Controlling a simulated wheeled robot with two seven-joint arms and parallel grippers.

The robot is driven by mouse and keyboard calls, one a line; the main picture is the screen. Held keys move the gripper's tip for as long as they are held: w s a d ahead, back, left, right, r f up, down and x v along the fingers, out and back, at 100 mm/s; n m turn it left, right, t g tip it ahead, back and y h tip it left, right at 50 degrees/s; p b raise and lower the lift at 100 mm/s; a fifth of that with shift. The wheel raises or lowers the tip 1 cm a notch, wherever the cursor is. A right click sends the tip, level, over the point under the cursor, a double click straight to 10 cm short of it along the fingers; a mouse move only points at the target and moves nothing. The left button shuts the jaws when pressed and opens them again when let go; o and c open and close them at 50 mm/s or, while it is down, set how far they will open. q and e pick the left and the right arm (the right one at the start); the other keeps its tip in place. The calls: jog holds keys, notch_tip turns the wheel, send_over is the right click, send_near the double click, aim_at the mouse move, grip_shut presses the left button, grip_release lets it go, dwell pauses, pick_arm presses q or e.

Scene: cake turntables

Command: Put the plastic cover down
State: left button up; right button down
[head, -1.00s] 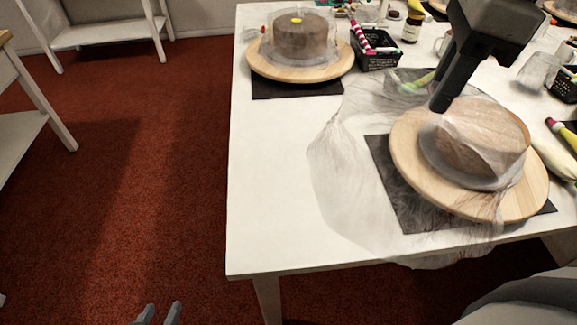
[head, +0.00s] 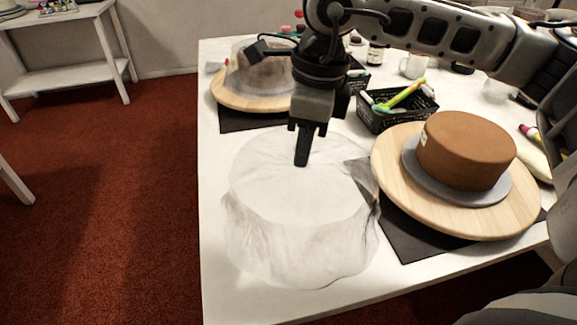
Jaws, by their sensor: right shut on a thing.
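The plastic cover (head: 300,235) is a translucent, dome-like sheet over the white table, left of the near cake. Its right edge overlaps the dark mat beside the near turntable. My right gripper (head: 302,160) points down at the top of the cover and is shut on it; its fingertips hide the pinched part. The brown cake (head: 466,148) stands uncovered on a grey board on the wooden turntable (head: 500,222). I cannot tell whether the cover's lower rim touches the table. My left gripper is not in view.
A black basket (head: 400,118) with coloured tubes stands behind the near turntable. Another turntable (head: 235,98) with a covered cake stands at the back left, partly behind my right arm. The white table (head: 222,292) is bare at its front left.

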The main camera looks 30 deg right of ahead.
aim_at(291, 160)
jog(key=shift+w+a+f, duration=0.3)
jog(key=shift+w+f, duration=0.1)
jog(key=shift+f, duration=0.15)
jog(key=shift+w+a+f, duration=0.3)
jog(key=shift+w+f, duration=0.05)
jog(key=shift+f, duration=0.2)
jog(key=shift+w+a+f, duration=0.1)
jog(key=shift+w+f, duration=0.05)
jog(key=shift+f, duration=0.85)
jog(key=shift+w+f, duration=0.1)
jog(key=shift+f, duration=0.85)
jog(key=shift+f, duration=0.15)
jog(key=c, duration=1.3)
grip_release()
jog(key=shift+o, duration=0.2)
